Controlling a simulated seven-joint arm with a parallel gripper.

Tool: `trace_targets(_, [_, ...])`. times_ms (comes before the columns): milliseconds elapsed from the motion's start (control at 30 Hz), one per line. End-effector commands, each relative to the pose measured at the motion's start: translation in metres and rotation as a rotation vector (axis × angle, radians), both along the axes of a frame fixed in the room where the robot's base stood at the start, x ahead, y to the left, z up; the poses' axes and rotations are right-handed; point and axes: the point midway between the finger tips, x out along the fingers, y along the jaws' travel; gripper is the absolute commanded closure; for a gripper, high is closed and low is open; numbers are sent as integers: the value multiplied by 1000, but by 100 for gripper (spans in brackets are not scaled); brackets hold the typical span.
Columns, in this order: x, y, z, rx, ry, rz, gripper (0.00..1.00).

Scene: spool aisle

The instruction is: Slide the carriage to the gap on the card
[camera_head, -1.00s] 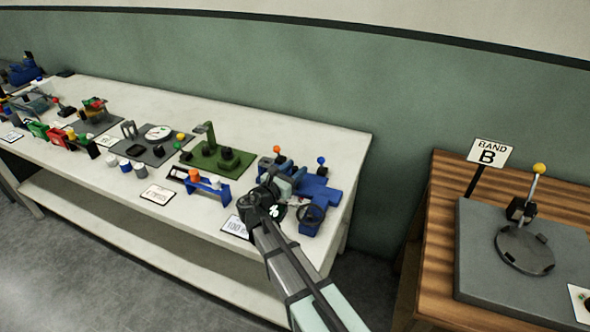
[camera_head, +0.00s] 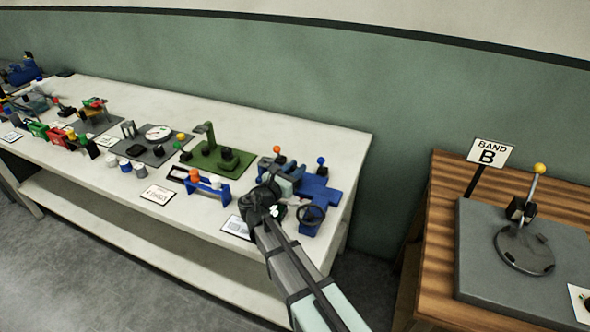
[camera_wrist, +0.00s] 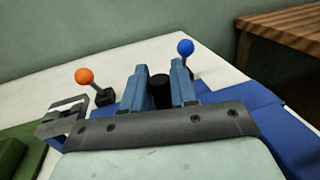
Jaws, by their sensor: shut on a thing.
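A blue machine (camera_head: 322,190) stands at the right end of the white table, with a black handwheel (camera_head: 311,214) at its front. My gripper (camera_wrist: 160,85) is over this machine, its two blue-grey fingers shut on a dark upright knob (camera_wrist: 160,92). I take the knob for the carriage's grip; the carriage itself is mostly hidden behind my gripper and wrist. A white card (camera_head: 236,227) lies on the table's front edge, partly covered by my arm; its marks are too small to read, so I cannot tell where the gap is.
An orange-ball lever (camera_wrist: 85,77) stands left of my fingers and a blue-ball lever (camera_wrist: 185,48) close on the right. A green fixture (camera_head: 215,158) and a small blue rack (camera_head: 205,187) lie to the left. A wooden table (camera_head: 440,215) stands beyond a gap at right.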

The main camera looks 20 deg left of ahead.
Motion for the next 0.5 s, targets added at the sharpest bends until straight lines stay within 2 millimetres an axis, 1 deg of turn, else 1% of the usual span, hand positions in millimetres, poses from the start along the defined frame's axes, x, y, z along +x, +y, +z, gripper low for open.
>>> trace_targets(233, [0,-2,0,0,0,0,100])
trace_targets(400, [-2,-22,0,0,1,-2,100])
trace_targets(500, [-1,-23,0,0,1,0,100])
